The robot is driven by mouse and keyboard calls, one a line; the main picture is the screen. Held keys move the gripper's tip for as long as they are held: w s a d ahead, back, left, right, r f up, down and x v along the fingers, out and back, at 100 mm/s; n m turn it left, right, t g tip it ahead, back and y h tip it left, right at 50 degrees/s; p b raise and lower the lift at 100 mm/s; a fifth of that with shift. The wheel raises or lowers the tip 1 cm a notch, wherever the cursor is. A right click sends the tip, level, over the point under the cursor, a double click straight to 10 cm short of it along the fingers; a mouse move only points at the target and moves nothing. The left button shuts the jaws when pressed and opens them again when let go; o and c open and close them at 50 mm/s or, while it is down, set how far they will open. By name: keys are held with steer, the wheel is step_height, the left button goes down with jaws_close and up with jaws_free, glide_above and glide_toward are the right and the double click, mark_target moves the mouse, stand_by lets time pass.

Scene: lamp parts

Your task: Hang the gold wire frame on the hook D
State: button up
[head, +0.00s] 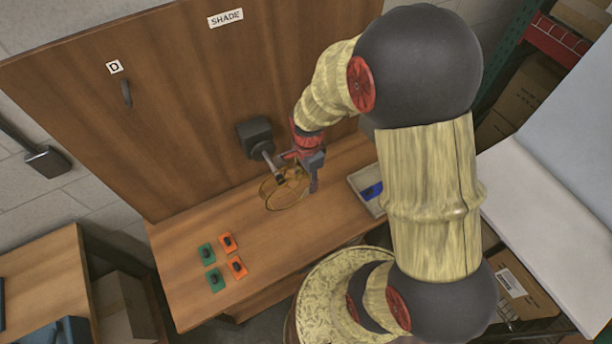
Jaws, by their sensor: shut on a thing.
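The gold wire frame (271,196) is a thin ring-shaped piece in the middle of the view, above the wooden bench. My gripper (301,168) is shut on its upper right part. The frame is beside the tip of a lamp arm on the board; I cannot tell whether they touch or whether the frame is around the tip. Hook D (127,93) is a dark, empty hook at the upper left of the upright wooden board, under a white label D (114,67). My gripper is well to the right of the hook and lower.
A black lamp mount (255,133) juts from the board beside my gripper. Green (206,254) and orange (237,267) pieces with dark tops lie on the bench's left part. A grey tray (367,185) with a blue item is at right. The board around the hook is clear.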

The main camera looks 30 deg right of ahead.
steer(key=shift+s, duration=1.6)
stand_by(0.6)
